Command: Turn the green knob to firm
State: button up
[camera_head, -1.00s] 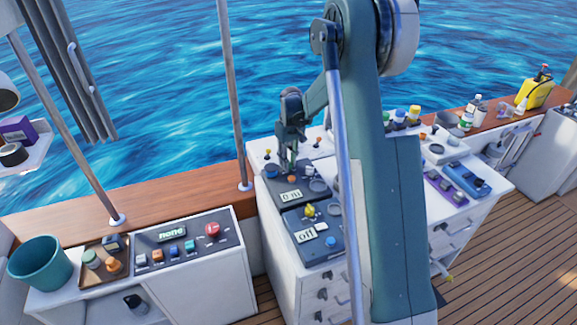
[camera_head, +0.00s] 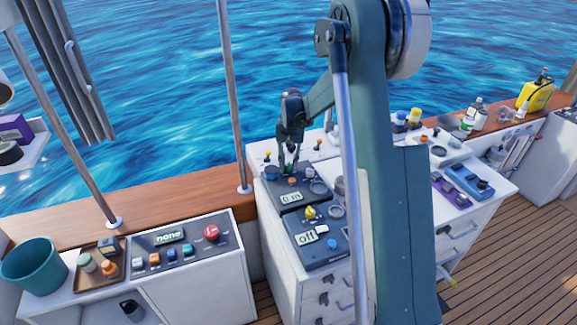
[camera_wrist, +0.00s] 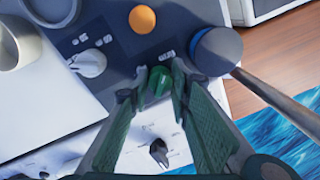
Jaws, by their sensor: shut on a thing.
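The green knob (camera_wrist: 158,82) sits on a dark panel and shows between my fingertips in the wrist view. My gripper (camera_wrist: 157,88) is shut on it, one finger on each side. In the head view my gripper (camera_head: 288,168) points down at the far edge of the dark panel (camera_head: 291,194) with a small display reading "0 m". The knob is mostly hidden by the fingers there. Small labels stand beside the knob in the wrist view, too small to read.
Close to the knob are a blue round knob (camera_wrist: 216,50), an orange button (camera_wrist: 142,19) and a white knob (camera_wrist: 91,63). A nearer panel has a yellow knob (camera_head: 310,212) and a display reading "off" (camera_head: 306,237). A metal pole (camera_head: 235,100) stands to the left.

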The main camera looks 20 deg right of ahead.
dwell(0.3)
jog(key=o, duration=0.9)
jog(key=shift+n, duration=0.4)
